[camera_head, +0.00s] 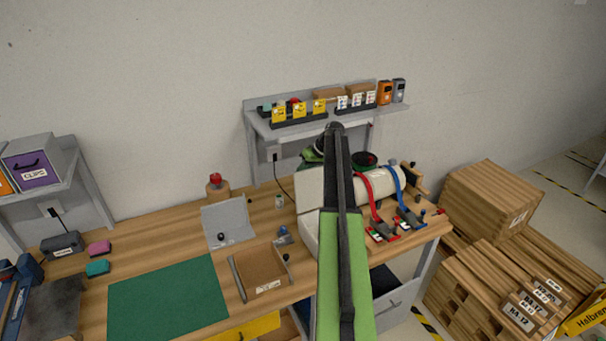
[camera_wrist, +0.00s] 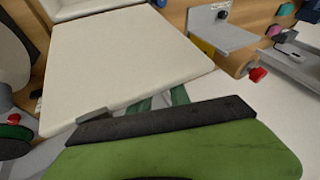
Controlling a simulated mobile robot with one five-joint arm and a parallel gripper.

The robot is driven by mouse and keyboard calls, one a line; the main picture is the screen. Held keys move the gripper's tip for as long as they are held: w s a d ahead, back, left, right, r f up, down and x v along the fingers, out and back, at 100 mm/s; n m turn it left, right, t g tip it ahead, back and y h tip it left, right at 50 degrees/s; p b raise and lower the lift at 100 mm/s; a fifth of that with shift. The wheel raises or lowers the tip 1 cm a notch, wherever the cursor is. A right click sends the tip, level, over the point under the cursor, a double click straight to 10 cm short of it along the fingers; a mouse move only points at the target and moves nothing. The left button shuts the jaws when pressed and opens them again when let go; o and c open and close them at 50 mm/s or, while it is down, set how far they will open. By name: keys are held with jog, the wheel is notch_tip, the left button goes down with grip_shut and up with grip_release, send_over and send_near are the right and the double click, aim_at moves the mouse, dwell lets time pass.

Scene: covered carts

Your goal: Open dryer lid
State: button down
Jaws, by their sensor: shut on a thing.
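The dryer is a cream box on the wooden bench, partly hidden behind my green and black arm in the head view. Its cream lid (camera_head: 309,187) appears raised at an angle above the lower body (camera_head: 308,236). In the wrist view the lid (camera_wrist: 125,65) is a large pale panel, with another cream part of the dryer (camera_wrist: 75,8) beyond a fold line. My gripper (camera_wrist: 162,100) is at the lid's near edge and shut on it. The fingertips are mostly hidden by my dark wrist bar. The lid's handle is not visible.
Right of the dryer stand a white cylinder with red and blue straps (camera_head: 378,185) and small clamps. A shelf (camera_head: 290,128) with bins is behind. A brown tray (camera_head: 262,270) and green mat (camera_head: 168,300) lie left. Wooden crates (camera_head: 495,195) stand right of the bench.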

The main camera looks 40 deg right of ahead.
jog(key=c, duration=1.2)
grip_release()
jog(key=shift+d+f, duration=0.15)
jog(key=shift+c, duration=0.2)
jog(key=p+v, duration=1)
jog(key=v, duration=0.2)
jog(key=shift+w+r+p, duration=0.1)
jog(key=shift+r+p, duration=0.15)
jog(key=shift+p, duration=0.05)
jog(key=shift+f, duration=0.15)
